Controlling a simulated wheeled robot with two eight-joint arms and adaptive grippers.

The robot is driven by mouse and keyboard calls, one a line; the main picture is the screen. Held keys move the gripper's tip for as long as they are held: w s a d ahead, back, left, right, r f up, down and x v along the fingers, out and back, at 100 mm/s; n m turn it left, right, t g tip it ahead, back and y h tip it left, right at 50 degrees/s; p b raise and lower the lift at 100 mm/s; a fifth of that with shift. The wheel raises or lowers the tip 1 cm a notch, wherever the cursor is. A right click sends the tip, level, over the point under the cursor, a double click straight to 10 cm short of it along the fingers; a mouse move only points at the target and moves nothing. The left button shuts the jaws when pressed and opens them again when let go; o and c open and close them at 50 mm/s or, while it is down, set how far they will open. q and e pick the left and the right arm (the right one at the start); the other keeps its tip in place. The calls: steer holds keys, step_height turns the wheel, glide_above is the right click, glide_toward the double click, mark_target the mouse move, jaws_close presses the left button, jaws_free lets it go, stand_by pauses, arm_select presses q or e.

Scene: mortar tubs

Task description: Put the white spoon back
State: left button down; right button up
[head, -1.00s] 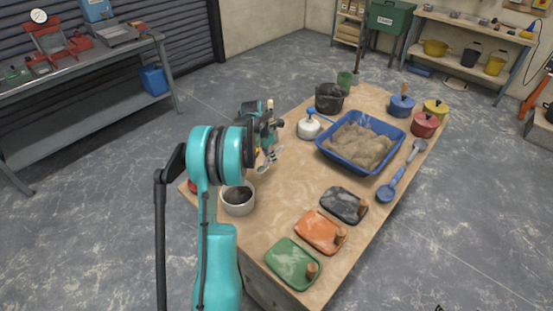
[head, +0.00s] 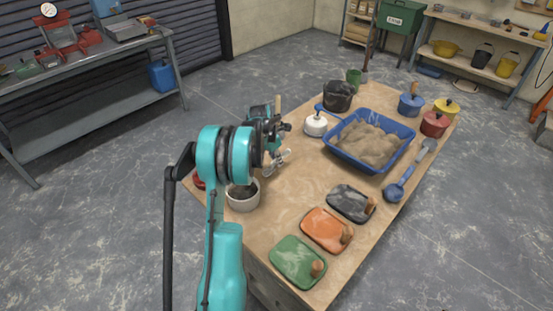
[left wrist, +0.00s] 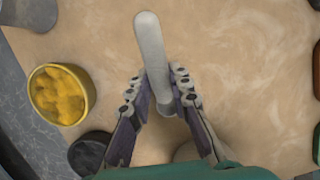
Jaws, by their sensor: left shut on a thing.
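My left gripper (left wrist: 160,100) is shut on the white spoon (left wrist: 152,45), a pale long piece with a rounded end pointing up in the left wrist view. Its lower part lies between the fingers, and its far end there is partly hidden. In the head view my left gripper (head: 278,160) is over the left side of the wooden table, just above and right of a grey tub with dark contents (head: 243,203). The spoon is too small to tell from the fingers there. My right gripper is not in view.
A blue tray of sand (head: 335,152), a white pot (head: 316,126) and a black bucket (head: 338,97) stand farther back. A yellow-filled tub (left wrist: 62,93) shows in the left wrist view. The table's middle is clear.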

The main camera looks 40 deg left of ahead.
arm_select(q)
steer(key=shift+f, duration=0.25)
stand_by(0.3)
steer(key=c, duration=1.3)
jaws_free()
steer(key=shift+r, duration=0.1)
steer(key=v, duration=1.1)
steer(key=shift+r, duration=0.4)
steer(key=shift+d, duration=0.1)
